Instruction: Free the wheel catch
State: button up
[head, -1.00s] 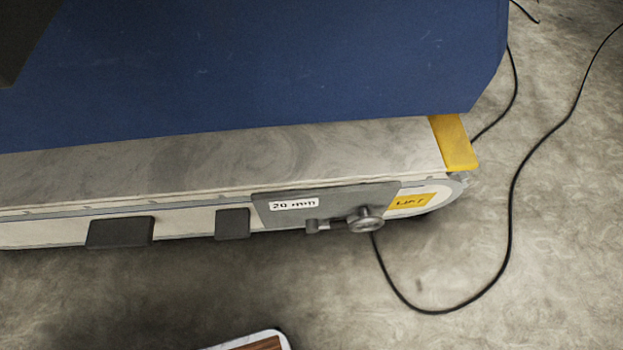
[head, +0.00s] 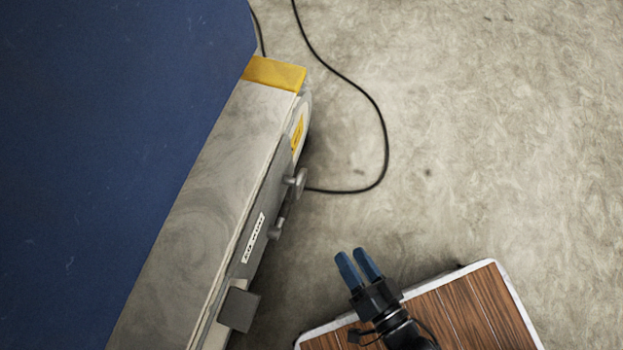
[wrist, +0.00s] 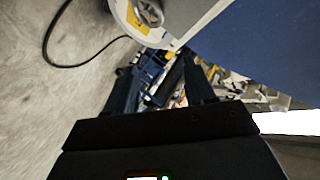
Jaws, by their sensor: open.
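A grey round knob (head: 296,182) stands out from the side of a long pale machine base. A smaller pin-like part (head: 276,231) sticks out beside it, on the grey plate (head: 246,262) with a white label. I cannot tell which part is the wheel catch. My gripper (head: 357,257), with blue fingers, is open and empty, right of the knob and lower in the head view, clear of the base. The wrist view shows a round metal knob (wrist: 149,12) at the top, beyond my open fingers (wrist: 158,78) and apart from them.
A large blue body (head: 110,120) overhangs the base on the left. A yellow end piece (head: 273,74) caps the base. A dark block (head: 239,309) juts from its side. A black cable (head: 384,140) loops over the floor. The floor at upper right is clear.

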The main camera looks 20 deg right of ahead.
jog(key=w+a+f+m+y+p, duration=0.1)
jog(key=w+a+f+m+y, duration=0.1)
jog(key=w+a+f, duration=0.35)
jog(key=m+g+y, duration=0.1)
jog(key=m+y, duration=0.1)
jog(key=y, duration=0.1)
send_near(282, 218)
jog(key=w+d, duration=0.1)
jog(key=w, duration=0.1)
jog(key=f+b+x, duration=0.1)
jog(key=b+x, duration=0.2)
jog(key=x, duration=0.4)
jog(key=shift+w+f, duration=0.15)
jog(key=shift+w, duration=0.25)
jog(key=shift+d, duration=0.1)
grip_shut()
